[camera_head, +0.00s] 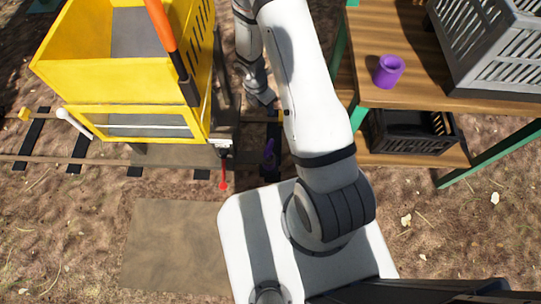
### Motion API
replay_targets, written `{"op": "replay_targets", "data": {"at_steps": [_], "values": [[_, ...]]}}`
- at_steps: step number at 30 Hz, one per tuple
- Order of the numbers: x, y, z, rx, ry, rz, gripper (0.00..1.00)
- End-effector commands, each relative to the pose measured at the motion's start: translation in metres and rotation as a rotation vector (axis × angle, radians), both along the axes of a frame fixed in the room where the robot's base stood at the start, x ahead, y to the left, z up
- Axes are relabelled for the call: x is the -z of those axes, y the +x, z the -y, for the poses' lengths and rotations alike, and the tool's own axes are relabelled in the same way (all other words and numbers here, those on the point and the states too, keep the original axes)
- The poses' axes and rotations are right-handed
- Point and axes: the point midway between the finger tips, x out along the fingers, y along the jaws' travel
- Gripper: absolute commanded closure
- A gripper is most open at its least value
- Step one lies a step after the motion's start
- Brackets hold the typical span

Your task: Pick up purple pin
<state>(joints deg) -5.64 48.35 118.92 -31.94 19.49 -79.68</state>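A small purple pin (269,149) lies low by the track, right of the yellow cart and close to the left edge of my arm. It is small and dark here, so its exact pose is hard to tell. The far end of my arm, with my gripper (262,98), points down behind the upper link, above and a little left of the pin in the picture. It appears apart from the pin. The fingers are too small and shaded to tell whether they are open.
A yellow cart (85,60) with an orange and black lever (163,28) stands on rails at left. A red-tipped rod (223,175) hangs from its coupling. At right a wooden table (410,92) holds a purple cup (388,71) and grey crate (505,72); a black crate (405,137) sits below.

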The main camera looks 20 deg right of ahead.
Motion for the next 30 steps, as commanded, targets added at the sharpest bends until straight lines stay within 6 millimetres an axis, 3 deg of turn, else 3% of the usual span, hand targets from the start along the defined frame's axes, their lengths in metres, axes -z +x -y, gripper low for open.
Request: {"op": "replay_targets", "data": {"at_steps": [1, 3, 7, 13, 30], "values": [[0.043, -0.006, -0.002, -0.082, 0.008, -0.038, 0.61], [0.078, -0.012, -0.006, -0.186, 0.023, -0.072, 0.61], [0.124, -0.023, -0.01, -0.33, 0.049, -0.117, 0.61], [0.155, -0.031, -0.012, -0.42, 0.068, -0.144, 0.61], [0.219, -0.046, -0.002, -0.422, 0.069, -0.145, 0.61]]}}
